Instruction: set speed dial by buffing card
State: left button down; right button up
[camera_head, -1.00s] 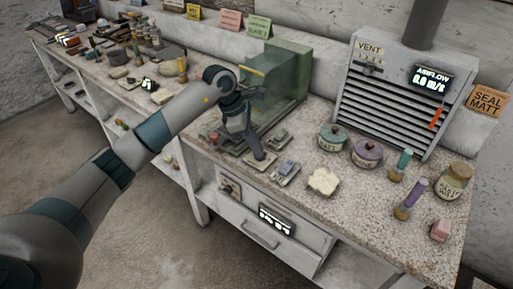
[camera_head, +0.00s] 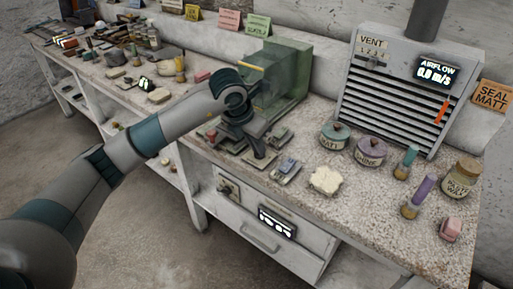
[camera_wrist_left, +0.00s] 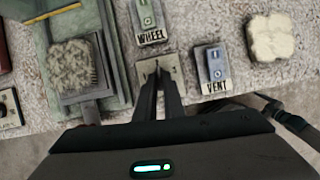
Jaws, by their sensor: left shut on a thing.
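My left gripper (camera_head: 257,156) reaches down to the front of the bench from the left. In the left wrist view its fingers (camera_wrist_left: 160,83) are close together over a pale plate (camera_wrist_left: 148,70), below the WHEEL switch. They are shut on a small control there, apparently the speed dial, which they mostly hide. A green card (camera_head: 258,25), a pink card (camera_head: 229,19) and a yellow card (camera_head: 193,13) stand at the back wall. Their writing is too small to read, so I cannot tell which is for buffing. My right gripper is not in view.
The VENT switch (camera_wrist_left: 212,68) is just right of the fingers and the WHEEL switch (camera_wrist_left: 149,20) beyond them. A green machine (camera_head: 283,80) stands behind. Lidded jars (camera_head: 335,136), a pale lump (camera_head: 325,180) and bottles (camera_head: 420,195) stand to the right.

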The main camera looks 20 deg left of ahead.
pick_arm(q)
jog(key=shift+n, duration=0.4)
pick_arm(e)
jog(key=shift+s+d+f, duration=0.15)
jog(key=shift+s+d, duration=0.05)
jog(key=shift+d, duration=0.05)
pick_arm(q)
jog(key=c, duration=1.9)
grip_release()
jog(key=shift+o, duration=0.2)
jog(key=shift+r, duration=0.2)
jog(key=shift+s+r+b, duration=0.25)
jog(key=shift+r+b, duration=0.05)
jog(key=shift+r, duration=0.3)
jog(key=b+v, duration=0.1)
jog(key=v, duration=1.5)
jog(key=shift+b, duration=0.4)
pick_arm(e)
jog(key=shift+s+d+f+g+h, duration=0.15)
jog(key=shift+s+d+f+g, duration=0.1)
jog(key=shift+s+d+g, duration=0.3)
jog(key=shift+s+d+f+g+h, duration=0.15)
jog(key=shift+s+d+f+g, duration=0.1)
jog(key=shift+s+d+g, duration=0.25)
